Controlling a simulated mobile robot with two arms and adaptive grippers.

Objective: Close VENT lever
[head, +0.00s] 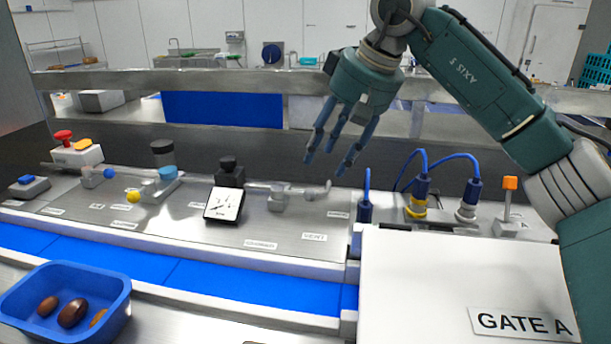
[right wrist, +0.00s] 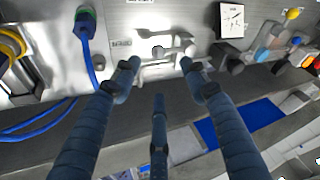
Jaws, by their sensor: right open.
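My right gripper (head: 326,163) is open and empty, fingers pointing down, a little above the lever's right end. In the right wrist view the pale lever (right wrist: 166,52) shows between and beyond the spread fingertips of my right gripper (right wrist: 158,72). I see no contact between them. My left gripper is not in view.
A black-topped gauge (head: 223,204) stands left of the lever. Blue cables and plugs (head: 420,188) and an orange-topped switch (head: 509,190) are to the right. A white GATE A cover (head: 430,270) is in front right. A blue tray (head: 113,318) with dates sits front left.

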